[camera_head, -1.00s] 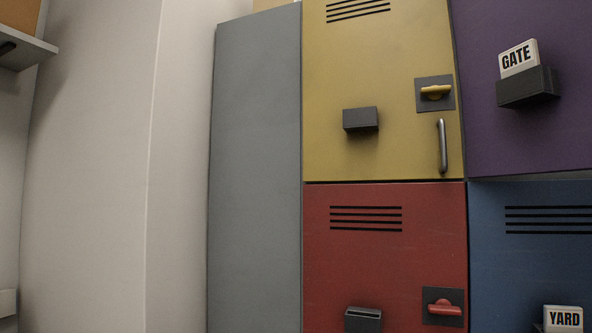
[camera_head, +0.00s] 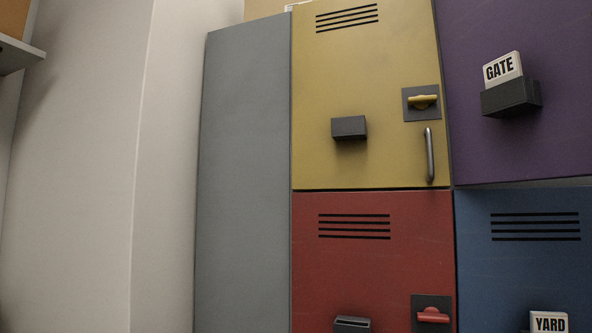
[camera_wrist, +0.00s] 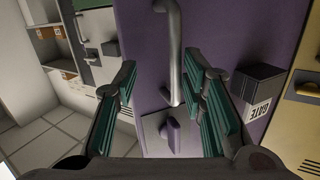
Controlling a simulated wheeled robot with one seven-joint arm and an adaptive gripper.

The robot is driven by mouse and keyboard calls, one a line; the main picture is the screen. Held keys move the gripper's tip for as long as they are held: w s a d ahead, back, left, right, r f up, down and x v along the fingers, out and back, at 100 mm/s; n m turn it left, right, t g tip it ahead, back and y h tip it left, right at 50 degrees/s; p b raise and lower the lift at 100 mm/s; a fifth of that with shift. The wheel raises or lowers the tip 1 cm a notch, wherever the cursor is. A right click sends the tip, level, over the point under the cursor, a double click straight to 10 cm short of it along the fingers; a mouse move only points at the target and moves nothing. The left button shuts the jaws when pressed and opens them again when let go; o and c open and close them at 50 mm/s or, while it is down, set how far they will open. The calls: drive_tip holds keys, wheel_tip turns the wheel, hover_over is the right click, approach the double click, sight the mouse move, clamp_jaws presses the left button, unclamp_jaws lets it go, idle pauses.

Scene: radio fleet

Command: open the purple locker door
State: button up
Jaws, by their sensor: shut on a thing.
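The purple locker door (camera_head: 530,140) is at the upper right of the head view, its right part out of frame. It also fills the middle of the wrist view (camera_wrist: 140,65), upside down. There I see its metal bar handle (camera_wrist: 172,45) and its purple latch knob (camera_wrist: 173,134) on a light grey plate, the knob roughly in line with the handle. My gripper (camera_wrist: 168,92) has its green-padded fingers on either side of the handle and is shut on it. The exact contact is hard to see. My gripper is not in the head view.
The purple door carries a dark holder with a GATE card (camera_head: 502,69). Beside and below it are yellow (camera_head: 385,60), red (camera_head: 350,270) and blue (camera_head: 520,260) doors. A thin wedge-shaped gap shows under the purple door. Tiled floor (camera_wrist: 55,145) lies open at the wrist view's left.

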drive_tip(key=s+a, duration=0.3)
drive_tip(key=a, duration=0.4)
drive_tip(key=s+a+b, duration=0.1)
drive_tip(key=s+a, duration=0.1)
drive_tip(key=a, duration=0.5)
drive_tip(key=shift+s+r, duration=0.3)
drive_tip(key=shift+s, duration=0.1)
idle(0.5)
drive_tip(key=shift+w+f+b, duration=0.1)
drive_tip(key=shift+b, duration=0.3)
drive_tip(key=v, duration=1.2)
drive_tip(key=shift+s, duration=0.3)
